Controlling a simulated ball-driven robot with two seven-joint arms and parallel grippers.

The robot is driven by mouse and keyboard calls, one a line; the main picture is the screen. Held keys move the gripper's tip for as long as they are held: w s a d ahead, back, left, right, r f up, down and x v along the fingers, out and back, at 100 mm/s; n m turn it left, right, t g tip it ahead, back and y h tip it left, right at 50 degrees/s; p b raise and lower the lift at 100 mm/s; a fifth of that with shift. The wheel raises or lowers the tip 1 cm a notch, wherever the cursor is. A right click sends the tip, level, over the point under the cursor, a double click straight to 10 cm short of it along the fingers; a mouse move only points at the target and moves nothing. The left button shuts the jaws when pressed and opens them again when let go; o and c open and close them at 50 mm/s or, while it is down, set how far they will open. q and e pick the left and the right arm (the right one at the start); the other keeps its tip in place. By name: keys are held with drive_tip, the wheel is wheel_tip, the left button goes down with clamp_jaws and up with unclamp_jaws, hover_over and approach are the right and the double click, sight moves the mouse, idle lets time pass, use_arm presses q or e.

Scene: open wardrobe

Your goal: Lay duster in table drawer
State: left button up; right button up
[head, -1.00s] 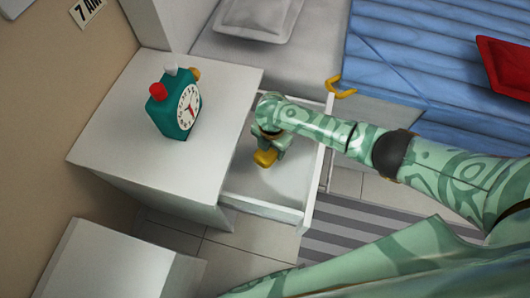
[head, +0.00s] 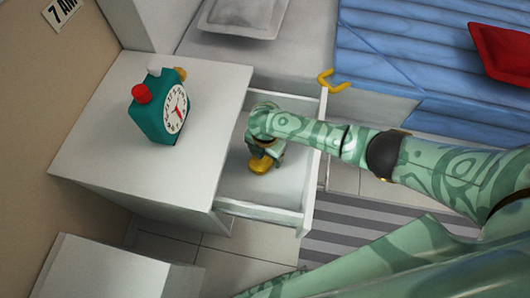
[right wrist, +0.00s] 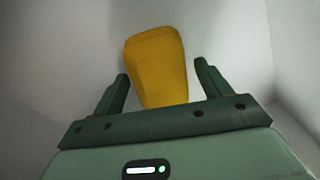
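The table drawer (head: 262,210) is pulled open from the white bedside table (head: 105,155). The yellow part of the duster (head: 261,164) shows inside the drawer, below my right gripper (head: 262,152). In the right wrist view the yellow part (right wrist: 157,66) lies between the two spread fingers of my right gripper (right wrist: 162,84), with a gap on each side. The rest of the duster is hidden by the gripper. My right gripper is open and low inside the drawer. My left gripper is not in view.
A teal alarm clock (head: 158,112) stands on the bedside table. A bed with a blue cover (head: 400,50) is behind. A white box-like piece (head: 105,268) stands at the lower left.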

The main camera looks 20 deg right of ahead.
drive_tip(key=shift+r, duration=0.25)
wheel_tip(320, 180, up, 3)
drive_tip(key=shift+w+r+p, duration=0.1)
drive_tip(key=shift+p, duration=1.05)
use_arm(q)
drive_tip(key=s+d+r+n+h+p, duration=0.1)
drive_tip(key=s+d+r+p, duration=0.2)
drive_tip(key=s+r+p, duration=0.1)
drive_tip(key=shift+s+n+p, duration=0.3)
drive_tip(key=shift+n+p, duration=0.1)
drive_tip(key=shift+p, duration=0.25)
use_arm(e)
wheel_tip(320, 180, up, 9)
drive_tip(key=shift+f, duration=0.2)
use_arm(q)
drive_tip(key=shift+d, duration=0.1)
